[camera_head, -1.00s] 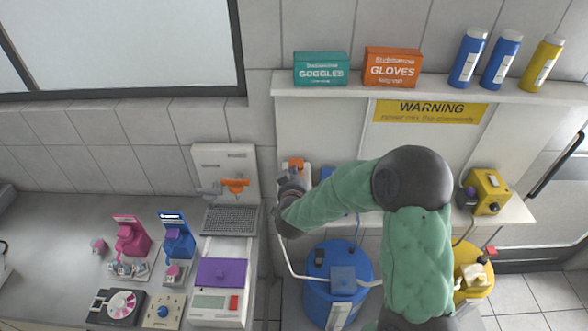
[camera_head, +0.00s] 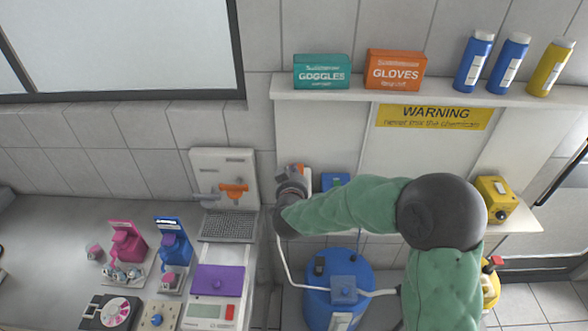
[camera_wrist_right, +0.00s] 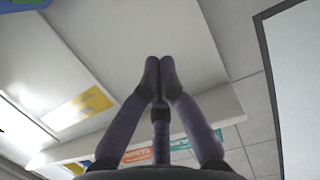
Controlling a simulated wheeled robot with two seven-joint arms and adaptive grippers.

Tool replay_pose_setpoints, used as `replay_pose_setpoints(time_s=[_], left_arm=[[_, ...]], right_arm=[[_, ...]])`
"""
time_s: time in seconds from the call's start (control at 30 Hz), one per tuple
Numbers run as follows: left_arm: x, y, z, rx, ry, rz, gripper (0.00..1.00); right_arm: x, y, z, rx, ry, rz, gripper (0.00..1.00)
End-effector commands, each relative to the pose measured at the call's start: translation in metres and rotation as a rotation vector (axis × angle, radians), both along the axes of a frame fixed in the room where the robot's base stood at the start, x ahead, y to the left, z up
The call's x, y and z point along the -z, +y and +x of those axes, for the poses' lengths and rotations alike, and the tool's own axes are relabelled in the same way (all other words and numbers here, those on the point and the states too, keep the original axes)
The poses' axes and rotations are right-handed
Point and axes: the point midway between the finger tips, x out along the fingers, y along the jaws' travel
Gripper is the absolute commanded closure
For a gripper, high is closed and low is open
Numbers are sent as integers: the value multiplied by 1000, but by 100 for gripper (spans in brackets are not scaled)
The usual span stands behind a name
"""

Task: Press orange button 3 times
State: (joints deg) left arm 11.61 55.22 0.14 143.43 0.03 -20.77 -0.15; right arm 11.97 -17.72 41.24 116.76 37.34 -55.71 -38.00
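In the head view, a small orange part (camera_head: 297,168) shows on a white unit (camera_head: 305,180) on the wall panel, partly hidden by my right gripper. I cannot tell if it is the orange button. Another orange piece (camera_head: 233,190) with a lever shape sits on the white wall unit at left. My right gripper (camera_head: 292,176) is beside the first orange part; contact cannot be made out. In the right wrist view its fingers (camera_wrist_right: 160,68) are together with nothing seen between them. No button shows in that view. My left gripper is not in view.
A blue drum (camera_head: 337,290) stands below my right arm. A blue box (camera_head: 335,181) is on the panel. A shelf (camera_head: 430,95) holds boxes and bottles above. A counter (camera_head: 50,225) with small devices lies at left.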

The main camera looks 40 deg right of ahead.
Motion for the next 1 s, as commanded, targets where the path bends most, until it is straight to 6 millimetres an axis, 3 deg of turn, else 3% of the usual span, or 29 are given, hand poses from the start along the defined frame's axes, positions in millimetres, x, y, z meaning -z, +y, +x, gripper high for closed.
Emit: replay_pose_setpoints(time_s=[0.53, 0.7, 1.0], left_arm=[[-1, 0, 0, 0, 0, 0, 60], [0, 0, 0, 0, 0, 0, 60], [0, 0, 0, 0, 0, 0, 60]], right_arm=[[24, -60, 70, 2, 2, 0, 100], [50, -58, 68, 1, 4, 0, 100], [63, -58, 68, 1, 1, -1, 100]])
